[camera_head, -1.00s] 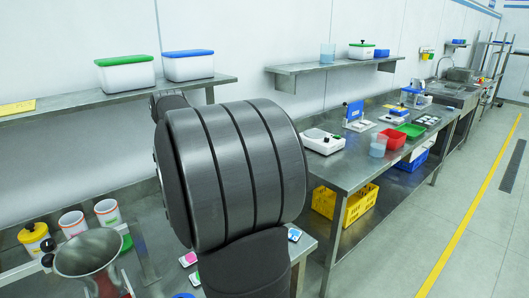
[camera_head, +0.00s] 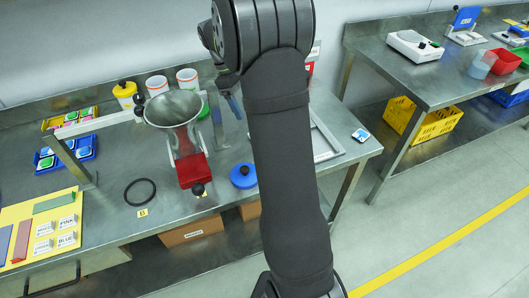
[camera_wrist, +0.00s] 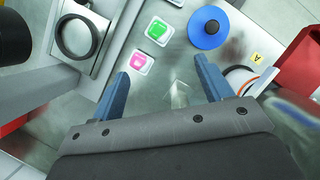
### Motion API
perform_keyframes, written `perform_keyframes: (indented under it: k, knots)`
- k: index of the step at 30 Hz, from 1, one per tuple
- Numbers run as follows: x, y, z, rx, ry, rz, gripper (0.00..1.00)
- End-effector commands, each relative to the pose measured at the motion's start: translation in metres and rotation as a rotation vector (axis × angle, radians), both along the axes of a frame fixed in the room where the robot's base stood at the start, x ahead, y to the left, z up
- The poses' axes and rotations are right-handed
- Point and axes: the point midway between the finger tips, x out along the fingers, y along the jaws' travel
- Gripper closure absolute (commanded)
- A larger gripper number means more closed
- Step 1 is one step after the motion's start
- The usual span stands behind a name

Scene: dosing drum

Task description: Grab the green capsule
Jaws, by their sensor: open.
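The green capsule (camera_wrist: 158,30) sits in a small white square holder on the steel table, near the top middle of the wrist view. A pink capsule (camera_wrist: 138,62) in a similar holder lies just below it. My gripper (camera_wrist: 161,69) is open, with its two blue fingers apart and nothing between them. The pink capsule lies close to the left fingertip, and the green one is farther out beyond the fingertips. In the head view my gripper (camera_head: 227,110) is partly seen behind my arm. The green capsule cannot be made out there; my arm covers part of the table.
A blue disc with a knob (camera_wrist: 208,27) lies right of the green capsule. A metal block with a round opening (camera_wrist: 78,38) stands at left. The head view shows a metal funnel (camera_head: 173,108), a red box (camera_head: 193,170) and a blue capsule (camera_head: 361,135) near the table's right edge.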

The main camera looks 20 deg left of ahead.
Motion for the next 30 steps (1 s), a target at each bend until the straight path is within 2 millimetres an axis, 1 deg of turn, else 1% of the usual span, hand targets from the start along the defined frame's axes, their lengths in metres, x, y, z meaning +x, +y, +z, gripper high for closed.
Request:
perform_keyframes:
  k: [1,4,8,18,21,24,30]
  knots:
    - [-0.001,0.002,-0.005,-0.013,-0.009,-0.019,0.28]
    - [-0.001,0.003,-0.011,-0.025,-0.021,-0.045,0.28]
    - [-0.002,-0.002,-0.025,-0.029,-0.023,-0.052,0.28]
    - [-0.004,-0.031,-0.093,-0.03,-0.021,-0.051,0.28]
    - [-0.004,-0.037,-0.108,-0.029,-0.022,-0.051,0.28]
    - [-0.004,-0.041,-0.118,-0.027,-0.022,-0.051,0.28]
    - [-0.004,-0.045,-0.131,-0.028,-0.022,-0.05,0.28]
